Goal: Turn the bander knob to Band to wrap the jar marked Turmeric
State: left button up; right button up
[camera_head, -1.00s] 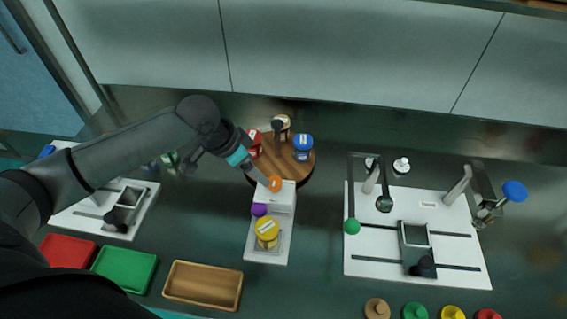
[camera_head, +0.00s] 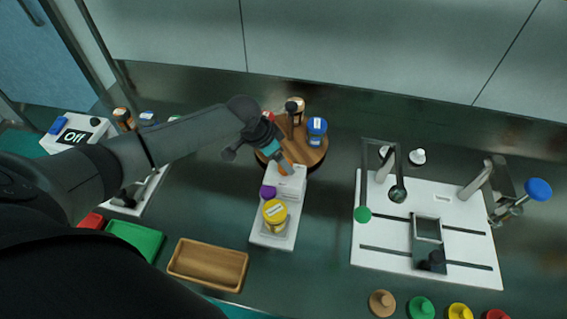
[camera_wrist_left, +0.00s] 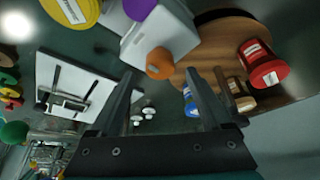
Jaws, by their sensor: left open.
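The white bander (camera_head: 262,238) stands at mid-counter with a purple knob (camera_head: 268,191) on its side and an orange knob (camera_head: 286,167) at its back end. A yellow-lidded jar (camera_head: 275,213) sits on its front part; its label is too small to read. My left gripper (camera_head: 283,162) is at the orange knob, partly covering it. In the left wrist view the orange knob (camera_wrist_left: 160,63) lies in line with the gap between the open, empty fingers (camera_wrist_left: 160,74); I cannot tell whether they touch it. My right gripper is out of view.
A round wooden turntable (camera_head: 312,156) with several jars stands just behind the bander. A white sieve station (camera_head: 375,235) is to the right. A wooden tray (camera_head: 207,264) and a green tray (camera_head: 134,239) lie front left. A white machine (camera_head: 75,133) displays "Off".

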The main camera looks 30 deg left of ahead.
pick_arm(q)
jog(key=shift+x, duration=1.4)
jog(key=shift+r, duration=0.1)
grip_shut()
